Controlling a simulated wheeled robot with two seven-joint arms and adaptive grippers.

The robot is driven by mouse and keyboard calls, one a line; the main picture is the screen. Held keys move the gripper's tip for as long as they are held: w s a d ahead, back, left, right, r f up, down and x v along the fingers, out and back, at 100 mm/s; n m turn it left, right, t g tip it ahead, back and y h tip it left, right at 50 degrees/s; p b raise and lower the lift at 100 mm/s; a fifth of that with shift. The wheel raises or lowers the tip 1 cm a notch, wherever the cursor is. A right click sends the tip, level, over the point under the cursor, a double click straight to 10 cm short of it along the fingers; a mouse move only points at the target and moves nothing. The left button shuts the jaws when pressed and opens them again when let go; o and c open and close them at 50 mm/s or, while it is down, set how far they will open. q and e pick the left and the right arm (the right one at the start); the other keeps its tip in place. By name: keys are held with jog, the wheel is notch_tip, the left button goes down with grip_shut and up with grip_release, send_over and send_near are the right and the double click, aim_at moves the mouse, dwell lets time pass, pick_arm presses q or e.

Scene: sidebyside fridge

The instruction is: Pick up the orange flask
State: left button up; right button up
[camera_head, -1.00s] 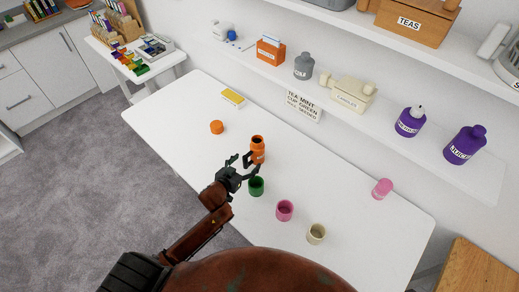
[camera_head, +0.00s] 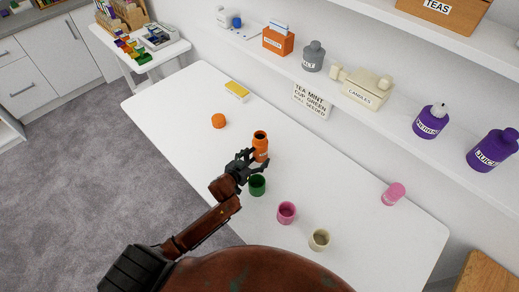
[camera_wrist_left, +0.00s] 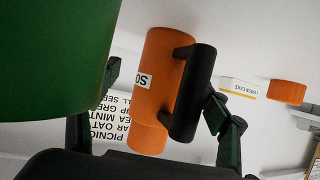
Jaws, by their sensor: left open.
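My left gripper (camera_head: 258,163) is open, close in front of the flask on the near side. In the wrist view its fingers are spread, with the flask seen between them; I cannot tell whether they touch it. An orange lid (camera_head: 218,120) lies apart on the table. My right gripper is out of view.
A green cup (camera_head: 257,186) stands close by the gripper and fills the wrist view's upper left (camera_wrist_left: 50,55). A pink cup (camera_head: 286,213), a cream cup (camera_head: 320,239) and a pink container (camera_head: 393,194) stand farther right. A yellow-and-white box (camera_head: 237,91) lies at the back.

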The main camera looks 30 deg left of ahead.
aim_at(256, 154)
pick_arm(q)
jog(key=w, duration=0.3)
jog(key=shift+w+a+f, duration=0.2)
jog(key=shift+w+f, duration=0.2)
jog(key=shift+w+d+f, duration=0.1)
jog(key=shift+w+f, duration=0.1)
jog(key=shift+w, duration=0.3)
jog(key=shift+c, duration=0.6)
jog(key=c, duration=0.8)
jog(key=shift+r, duration=0.1)
jog(key=c, duration=0.5)
jog(key=shift+c, duration=0.2)
